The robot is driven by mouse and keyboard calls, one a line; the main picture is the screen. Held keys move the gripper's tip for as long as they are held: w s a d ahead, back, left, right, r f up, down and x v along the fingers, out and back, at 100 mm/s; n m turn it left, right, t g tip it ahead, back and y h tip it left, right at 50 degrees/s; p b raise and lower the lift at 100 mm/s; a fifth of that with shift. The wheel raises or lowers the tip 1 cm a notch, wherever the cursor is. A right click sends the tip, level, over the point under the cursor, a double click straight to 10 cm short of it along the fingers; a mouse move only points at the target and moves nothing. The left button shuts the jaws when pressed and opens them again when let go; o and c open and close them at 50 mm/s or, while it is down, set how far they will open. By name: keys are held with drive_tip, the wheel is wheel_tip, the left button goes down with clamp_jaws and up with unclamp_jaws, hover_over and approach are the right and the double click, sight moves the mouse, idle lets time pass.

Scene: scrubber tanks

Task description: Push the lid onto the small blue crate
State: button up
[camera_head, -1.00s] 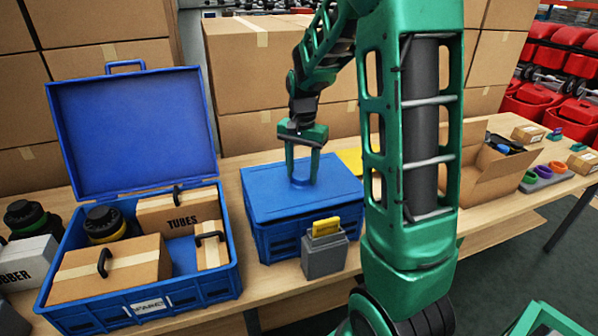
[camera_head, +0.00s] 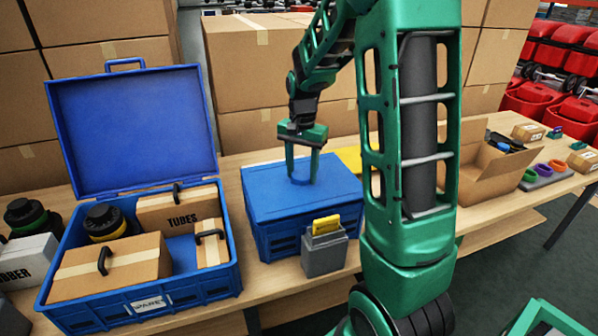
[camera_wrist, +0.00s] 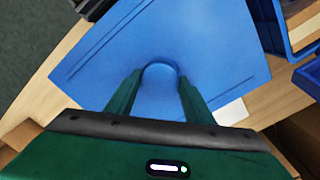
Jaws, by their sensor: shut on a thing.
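The small blue crate (camera_head: 277,243) stands on the wooden bench. Its flat blue lid (camera_head: 268,190) lies over the crate's top; whether it is fully seated I cannot tell. My gripper (camera_head: 302,180) points down at the middle of the lid, its two green fingers shut on the lid's raised round knob. In the wrist view my gripper (camera_wrist: 157,82) has a finger on each side of the lid's knob (camera_wrist: 160,72), and the lid (camera_wrist: 130,50) fills the middle. The fingers partly hide the knob in the head view.
A large open blue case (camera_head: 225,270) with boxes stands to the left. A grey holder with a yellow item (camera_head: 325,250) stands close in front of the crate. An open cardboard box (camera_head: 490,170) is to the right. Stacked cartons (camera_head: 250,75) stand behind.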

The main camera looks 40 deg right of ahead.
drive_tip(key=shift+f, duration=0.45)
drive_tip(key=shift+c, duration=0.6)
drive_tip(key=o, duration=2.2)
drive_tip(key=shift+c, duration=0.2)
drive_tip(key=shift+r, duration=3.55)
